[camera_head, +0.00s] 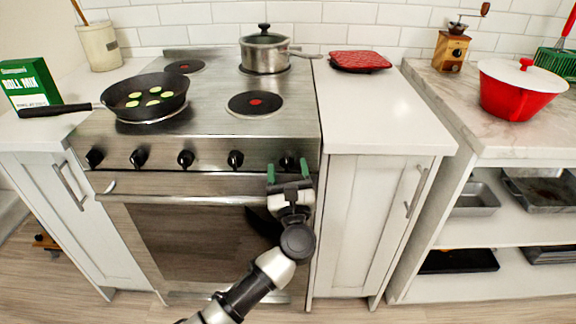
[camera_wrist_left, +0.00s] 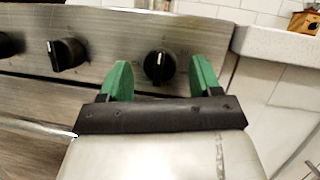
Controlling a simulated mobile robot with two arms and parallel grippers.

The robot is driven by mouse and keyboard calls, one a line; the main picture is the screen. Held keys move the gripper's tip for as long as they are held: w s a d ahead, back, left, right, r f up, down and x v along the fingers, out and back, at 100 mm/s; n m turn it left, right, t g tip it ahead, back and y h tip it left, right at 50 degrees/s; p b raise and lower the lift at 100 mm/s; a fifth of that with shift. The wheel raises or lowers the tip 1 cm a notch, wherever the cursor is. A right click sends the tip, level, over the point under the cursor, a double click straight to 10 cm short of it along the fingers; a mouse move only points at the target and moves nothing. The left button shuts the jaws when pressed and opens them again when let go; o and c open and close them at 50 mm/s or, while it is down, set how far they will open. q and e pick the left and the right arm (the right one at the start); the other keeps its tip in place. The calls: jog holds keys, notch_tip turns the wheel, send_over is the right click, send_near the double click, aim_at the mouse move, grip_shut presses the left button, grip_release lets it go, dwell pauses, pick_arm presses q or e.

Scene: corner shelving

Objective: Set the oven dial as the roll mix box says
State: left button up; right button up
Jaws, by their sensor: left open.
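The green roll mix box (camera_head: 28,86) stands on the left counter in the head view; its small print is too small to read. Several black dials line the oven's front panel. The rightmost dial (camera_head: 288,162) also shows in the left wrist view (camera_wrist_left: 159,67), its white mark pointing about straight up. My left gripper (camera_head: 288,171) is open just in front of this dial. In the left wrist view its green fingertips (camera_wrist_left: 161,78) appear on either side of the dial; I cannot tell whether they touch it. My right gripper is not in view.
Another dial (camera_wrist_left: 67,55) is to the left. A frying pan (camera_head: 146,96) and a lidded pot (camera_head: 265,52) stand on the stove (camera_head: 212,105). The oven door handle (camera_head: 180,199) runs below the panel. The counter right of the stove (camera_head: 365,115) is mostly clear.

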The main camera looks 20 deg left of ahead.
pick_arm(q)
jog(key=shift+w+a+r, duration=0.15)
jog(key=shift+w, duration=0.2)
jog(key=shift+c, duration=0.5)
jog(key=c, duration=0.8)
jog(key=shift+m, duration=0.4)
